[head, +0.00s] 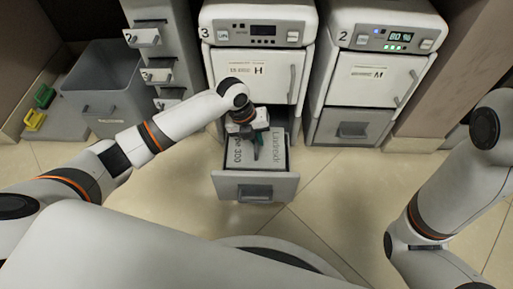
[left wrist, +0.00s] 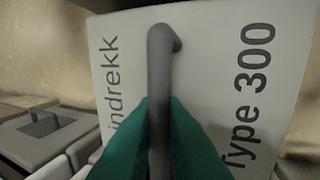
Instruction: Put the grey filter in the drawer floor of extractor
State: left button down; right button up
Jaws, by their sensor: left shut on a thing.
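The grey filter (head: 273,158) is a flat light panel with "Type 300" lettering and a dark bar handle. It is over or inside the open bottom drawer (head: 255,188) of the extractor (head: 258,40) marked 3. I cannot tell whether it rests on the drawer floor, which it hides. My left gripper (head: 257,152) is above the panel, its green fingers shut on the handle. In the left wrist view the fingers (left wrist: 160,140) clamp the handle, and the filter (left wrist: 225,50) fills most of the picture, tilted. My right gripper is out of view; only its arm shows at the right.
A second extractor (head: 372,75) marked 2 stands to the right with its lower drawer (head: 352,129) shut. At the left are a narrow drawer cabinet (head: 148,40), a grey bin (head: 103,85) and green and yellow items (head: 36,118). The tiled floor in front is clear.

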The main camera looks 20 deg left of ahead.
pick_arm(q)
notch_tip(320, 180, down, 4)
jog(key=shift+r+b, duration=0.1)
jog(key=shift+b, duration=1.15)
jog(key=shift+r, duration=0.1)
jog(key=c, duration=1.9)
grip_release()
jog(key=o, duration=0.4)
